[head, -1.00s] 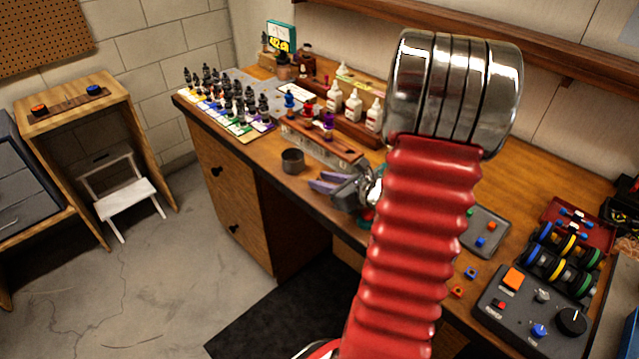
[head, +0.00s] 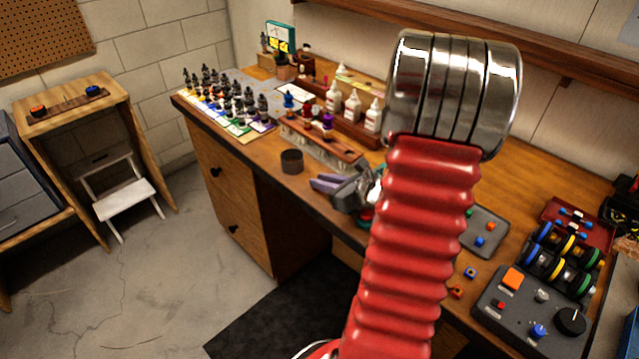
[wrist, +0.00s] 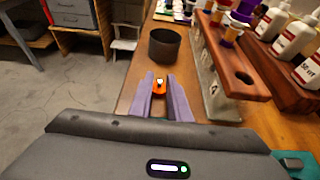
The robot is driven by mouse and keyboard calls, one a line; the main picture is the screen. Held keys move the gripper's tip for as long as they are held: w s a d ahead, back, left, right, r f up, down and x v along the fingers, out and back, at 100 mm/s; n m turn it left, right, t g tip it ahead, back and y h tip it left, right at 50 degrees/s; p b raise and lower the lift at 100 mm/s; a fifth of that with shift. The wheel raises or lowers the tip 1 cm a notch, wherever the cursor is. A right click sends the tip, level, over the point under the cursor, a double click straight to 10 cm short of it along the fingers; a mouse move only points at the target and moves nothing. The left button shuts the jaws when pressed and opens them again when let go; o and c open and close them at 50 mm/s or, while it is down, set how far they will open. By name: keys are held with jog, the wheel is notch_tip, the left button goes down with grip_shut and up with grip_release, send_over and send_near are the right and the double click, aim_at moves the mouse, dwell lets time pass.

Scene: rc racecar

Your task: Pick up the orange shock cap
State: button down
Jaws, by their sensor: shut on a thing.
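The orange shock cap (wrist: 159,84) shows in the wrist view as a small orange piece with a pale spot, between the tips of the two purple fingers. My gripper (wrist: 160,86) is shut on it, close over the wooden bench top. In the head view my gripper (head: 320,184) is by the front edge of the bench, beside the dark cup. I cannot make out the cap there. Whether the cap touches the bench is not clear.
A dark open cup (wrist: 165,46) stands just beyond the fingertips. A wooden rack with holes (wrist: 232,72) on a clear support runs along the right, with white bottles (wrist: 291,30) behind it. The bench's front edge and open floor are on the left.

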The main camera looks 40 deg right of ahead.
notch_tip(320, 180, up, 10)
dwell(0.8)
jog(key=shift+s, duration=0.1)
dwell(0.5)
